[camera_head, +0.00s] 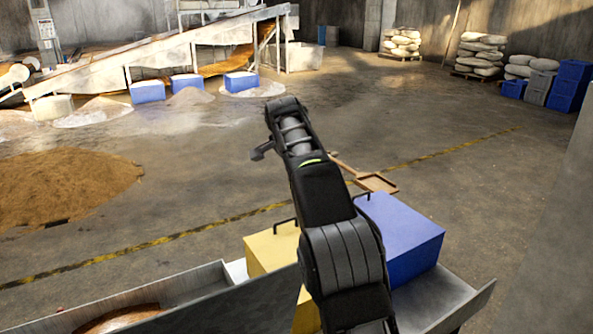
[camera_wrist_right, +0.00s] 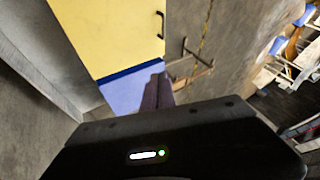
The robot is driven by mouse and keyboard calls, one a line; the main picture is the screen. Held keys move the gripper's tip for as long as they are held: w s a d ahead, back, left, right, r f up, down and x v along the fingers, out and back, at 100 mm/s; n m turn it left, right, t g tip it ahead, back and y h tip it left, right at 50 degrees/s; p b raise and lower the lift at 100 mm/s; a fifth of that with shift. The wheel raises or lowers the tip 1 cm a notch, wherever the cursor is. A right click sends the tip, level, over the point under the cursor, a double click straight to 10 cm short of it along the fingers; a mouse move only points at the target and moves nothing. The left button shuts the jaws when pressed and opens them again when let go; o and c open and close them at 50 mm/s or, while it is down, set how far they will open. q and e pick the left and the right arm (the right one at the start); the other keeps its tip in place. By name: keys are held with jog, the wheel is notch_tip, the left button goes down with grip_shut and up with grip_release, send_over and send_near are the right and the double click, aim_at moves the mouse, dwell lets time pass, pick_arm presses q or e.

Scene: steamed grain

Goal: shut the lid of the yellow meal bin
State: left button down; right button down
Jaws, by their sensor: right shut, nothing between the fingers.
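The yellow meal bin (camera_head: 268,250) stands at the lower middle of the head view, partly hidden behind my right arm. A dark handle shows at its far edge. In the right wrist view its broad yellow face (camera_wrist_right: 108,35) fills the upper left, with the dark handle at its right edge. I cannot tell how far its lid stands open. My right gripper (camera_wrist_right: 157,92) is shut and empty, its fingertips just below the yellow face in the picture; contact is not clear. In the head view the right arm reaches up past the bin. My left gripper is not in view.
A blue bin (camera_head: 408,238) stands right of the yellow one, behind my arm. A metal trough (camera_head: 195,283) lies at lower left. A wooden tool (camera_head: 376,182) lies on the floor beyond. A grain heap (camera_head: 65,185) is at left. The middle floor is open.

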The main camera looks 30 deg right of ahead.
jog(key=b+v, duration=0.1)
jog(key=v, duration=0.6)
jog(key=shift+s+a+r, duration=0.2)
jog(key=shift+r, duration=0.1)
dwell(0.3)
